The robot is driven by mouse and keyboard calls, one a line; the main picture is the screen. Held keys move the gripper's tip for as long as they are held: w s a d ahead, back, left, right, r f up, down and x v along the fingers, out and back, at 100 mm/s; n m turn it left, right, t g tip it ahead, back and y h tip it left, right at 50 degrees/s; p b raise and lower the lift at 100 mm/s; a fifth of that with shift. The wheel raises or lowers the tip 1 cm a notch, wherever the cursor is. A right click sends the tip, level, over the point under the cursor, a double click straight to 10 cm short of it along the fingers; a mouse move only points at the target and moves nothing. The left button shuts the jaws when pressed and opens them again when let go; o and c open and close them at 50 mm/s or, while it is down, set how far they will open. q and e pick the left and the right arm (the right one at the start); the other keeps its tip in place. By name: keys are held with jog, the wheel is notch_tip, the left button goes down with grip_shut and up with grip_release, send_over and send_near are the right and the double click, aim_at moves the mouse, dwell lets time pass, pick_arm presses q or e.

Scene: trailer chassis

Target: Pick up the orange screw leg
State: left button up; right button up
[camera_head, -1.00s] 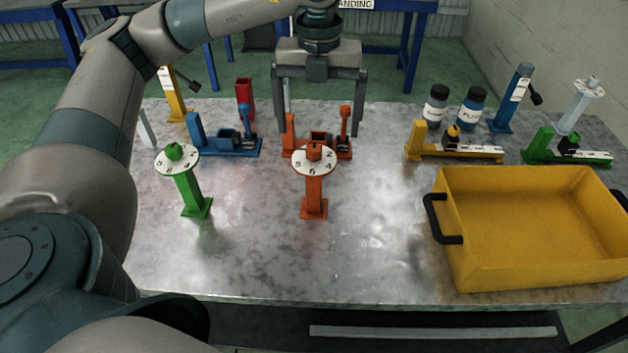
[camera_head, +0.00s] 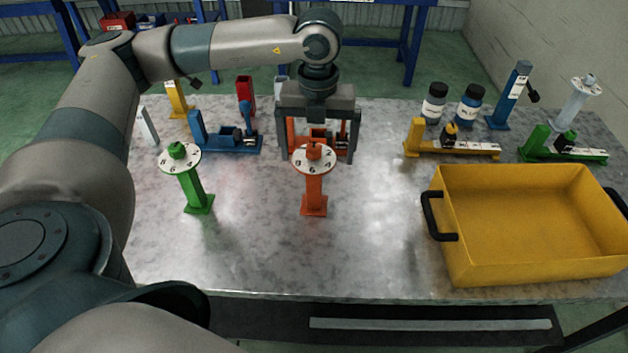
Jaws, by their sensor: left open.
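The orange screw leg (camera_head: 314,192) stands upright near the middle of the grey metal table. It has a square foot, a post, a white numbered disc and an orange knob on top. My left gripper (camera_head: 317,156) is open and points down just behind the disc, its two fingers spread wide to either side in the picture. An orange toggle-clamp piece (camera_head: 322,135) shows between the fingers behind the screw leg. I see nothing held, and cannot tell how close the fingers are to the clamp piece. My right gripper is out of view.
A green screw leg (camera_head: 193,185) stands to the left. A blue clamp piece (camera_head: 225,143) is behind it. A yellow bin (camera_head: 530,272) with black handles fills the right front. A yellow clamp piece (camera_head: 465,150) and bottles stand behind. The table front centre is clear.

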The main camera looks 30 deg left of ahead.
aim_at(314, 164)
pick_arm(q)
jog(key=shift+s+a+f+p, duration=0.2)
jog(key=shift+f+p, duration=0.4)
notch_tip(314, 164, down, 3)
jog(key=shift+s+a+p, duration=0.1)
jog(key=shift+p, duration=0.55)
jog(key=shift+f, duration=0.4)
jog(key=shift+c, duration=0.7)
jog(key=c, duration=1.7)
jog(key=shift+c, duration=0.2)
